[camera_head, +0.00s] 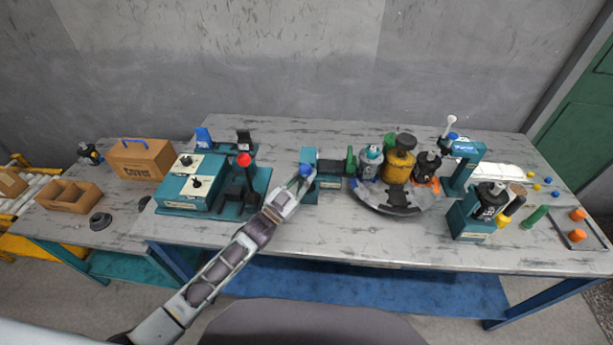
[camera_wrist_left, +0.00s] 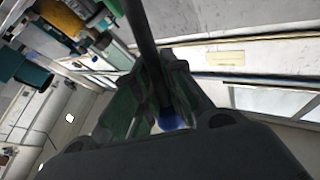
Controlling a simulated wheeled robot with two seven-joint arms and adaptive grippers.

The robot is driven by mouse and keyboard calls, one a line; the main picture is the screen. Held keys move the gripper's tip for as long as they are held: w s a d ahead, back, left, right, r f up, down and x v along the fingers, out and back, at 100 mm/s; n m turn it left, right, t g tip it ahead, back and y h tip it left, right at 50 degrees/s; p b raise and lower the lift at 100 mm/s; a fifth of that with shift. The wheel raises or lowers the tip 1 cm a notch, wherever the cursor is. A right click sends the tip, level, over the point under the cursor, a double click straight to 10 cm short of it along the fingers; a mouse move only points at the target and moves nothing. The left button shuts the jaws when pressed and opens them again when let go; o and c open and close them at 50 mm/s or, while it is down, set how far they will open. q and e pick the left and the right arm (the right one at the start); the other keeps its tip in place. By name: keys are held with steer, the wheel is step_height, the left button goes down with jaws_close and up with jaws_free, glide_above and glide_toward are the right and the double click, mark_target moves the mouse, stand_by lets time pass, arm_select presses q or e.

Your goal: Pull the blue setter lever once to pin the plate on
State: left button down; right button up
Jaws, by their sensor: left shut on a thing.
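The blue ball knob (camera_head: 305,171) of the setter lever is between the fingers of my left gripper (camera_head: 299,180) in the head view, at the left side of a teal setter unit (camera_head: 334,175). The left gripper is shut on it. In the left wrist view, a bit of the blue knob (camera_wrist_left: 172,120) shows between the fingers (camera_wrist_left: 168,95), and a dark rod crosses in front of them. The plate is hard to make out. My right gripper is not in view.
A teal fixture (camera_head: 195,186) with a red-knobbed lever (camera_head: 244,160) stands to the left. A dark round turntable (camera_head: 392,201) carrying several motor parts is to the right. A teal press (camera_head: 464,165) stands further right. The front strip of the table is mostly clear.

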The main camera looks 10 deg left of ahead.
arm_select(q)
steer(key=shift+s+f, duration=0.1)
steer(key=shift+s, duration=0.05)
steer(key=c, duration=1.5)
jaws_free()
steer(key=shift+o, duration=0.2)
steer(key=v, duration=0.7)
steer(key=shift+f, duration=0.15)
steer(key=shift+s+a, duration=0.15)
